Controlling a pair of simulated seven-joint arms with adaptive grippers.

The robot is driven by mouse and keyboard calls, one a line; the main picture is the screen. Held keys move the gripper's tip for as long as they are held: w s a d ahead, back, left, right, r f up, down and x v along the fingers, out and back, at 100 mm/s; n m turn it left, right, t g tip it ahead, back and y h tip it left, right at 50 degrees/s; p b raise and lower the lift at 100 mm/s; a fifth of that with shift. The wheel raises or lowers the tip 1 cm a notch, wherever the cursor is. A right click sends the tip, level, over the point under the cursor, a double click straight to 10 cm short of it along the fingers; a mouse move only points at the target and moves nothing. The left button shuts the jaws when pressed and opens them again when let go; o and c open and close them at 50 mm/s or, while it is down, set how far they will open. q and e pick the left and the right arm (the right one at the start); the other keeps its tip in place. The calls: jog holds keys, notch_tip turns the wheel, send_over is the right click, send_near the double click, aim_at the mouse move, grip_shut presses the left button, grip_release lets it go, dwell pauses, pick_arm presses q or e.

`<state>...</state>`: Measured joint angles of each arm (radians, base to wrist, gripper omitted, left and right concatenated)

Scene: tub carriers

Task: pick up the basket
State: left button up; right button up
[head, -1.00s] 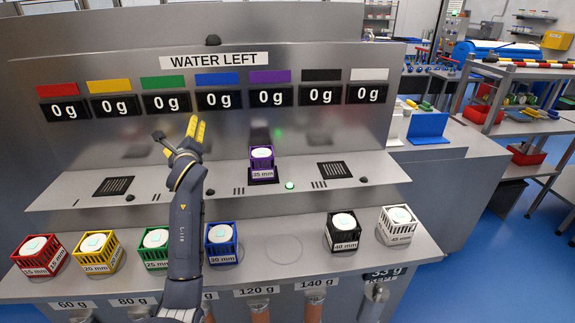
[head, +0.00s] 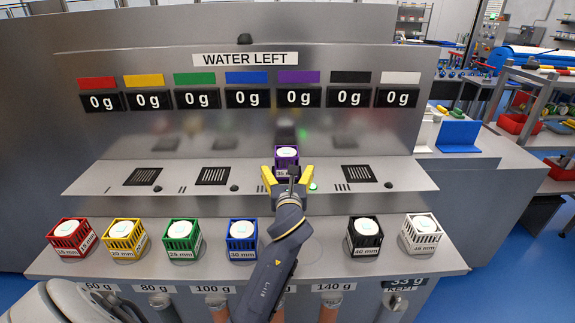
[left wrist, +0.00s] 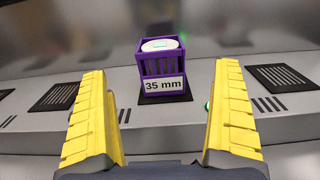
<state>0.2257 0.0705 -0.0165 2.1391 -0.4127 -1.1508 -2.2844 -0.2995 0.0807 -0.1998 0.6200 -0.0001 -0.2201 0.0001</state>
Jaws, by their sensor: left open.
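The purple basket (head: 287,156), labelled 35 mm, stands upright on a dark grille on the raised shelf, with a white round tub inside. It also shows in the left wrist view (left wrist: 163,68). My left gripper (head: 287,178) is open in front of the basket, its yellow fingers spread to either side. In the left wrist view the two fingers (left wrist: 162,115) frame the space in front of the basket and do not touch it. The lower part of the basket is partly hidden by the gripper in the head view. My right gripper is not in view.
On the lower ledge stand red (head: 71,238), yellow (head: 125,237), green (head: 182,239), blue (head: 241,238), black (head: 365,236) and white (head: 420,233) baskets. Empty grilles (head: 215,176) lie on the shelf. A panel with several 0 g displays (head: 249,98) rises behind.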

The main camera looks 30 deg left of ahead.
aim_at(287, 154)
pick_arm(q)
jog(key=shift+f+x, duration=0.2)
jog(key=shift+x, duration=5.55)
jog(key=c, duration=1.5)
jog(key=shift+c, duration=0.9)
